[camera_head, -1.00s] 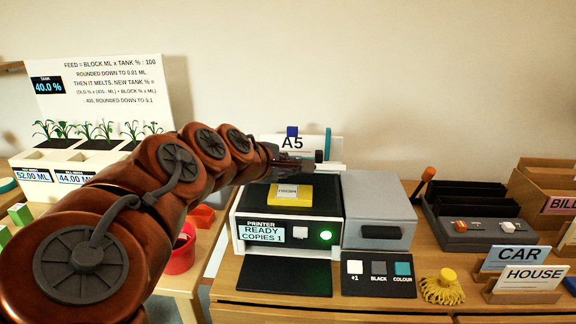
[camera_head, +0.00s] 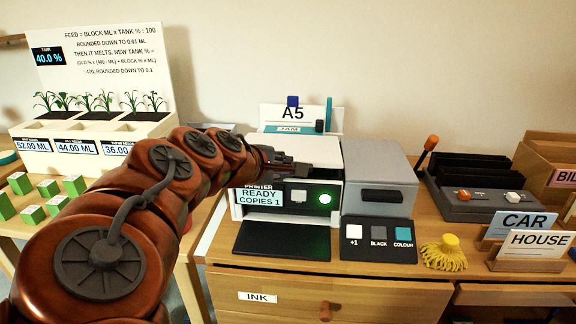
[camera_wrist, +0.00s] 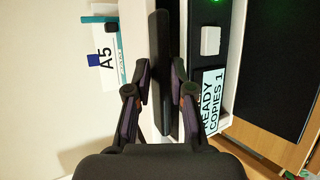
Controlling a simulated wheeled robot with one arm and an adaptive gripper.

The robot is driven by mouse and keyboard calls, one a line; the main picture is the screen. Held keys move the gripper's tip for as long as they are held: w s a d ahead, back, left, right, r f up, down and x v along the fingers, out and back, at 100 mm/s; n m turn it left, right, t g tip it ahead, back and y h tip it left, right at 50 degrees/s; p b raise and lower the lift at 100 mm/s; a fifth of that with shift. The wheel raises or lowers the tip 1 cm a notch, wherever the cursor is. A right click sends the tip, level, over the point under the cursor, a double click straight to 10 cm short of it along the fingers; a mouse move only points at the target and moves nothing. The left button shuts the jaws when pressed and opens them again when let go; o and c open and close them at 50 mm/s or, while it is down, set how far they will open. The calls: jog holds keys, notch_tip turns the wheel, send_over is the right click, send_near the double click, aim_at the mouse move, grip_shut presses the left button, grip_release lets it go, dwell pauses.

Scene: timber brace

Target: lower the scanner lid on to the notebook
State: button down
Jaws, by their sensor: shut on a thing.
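The scanner lid (camera_head: 322,152) is a pale panel over the top of the printer (camera_head: 338,182), and it looks flat or nearly flat. My gripper (camera_head: 287,163) is at the lid's front left in the head view. In the wrist view my gripper (camera_wrist: 163,90) has its fingers on both sides of a long dark bar (camera_wrist: 160,45), which appears to be the lid's handle, and is shut on it. The yellow notebook is hidden in both current views. I cannot tell whether the lid touches it.
A grey box (camera_head: 375,165) stands against the printer's right side. A button panel (camera_head: 379,241) lies in front of it. An A5 stand (camera_head: 293,114) is behind the printer. A black tray (camera_head: 283,240) projects at the front. Planters (camera_head: 95,130) stand at the left.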

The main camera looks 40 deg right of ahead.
jog(key=shift+f, duration=0.3)
jog(key=c, duration=1.2)
grip_release()
jog(key=shift+r, duration=0.15)
jog(key=shift+r, duration=0.25)
notch_tip(320, 180, up, 9)
jog(key=shift+r, duration=0.2)
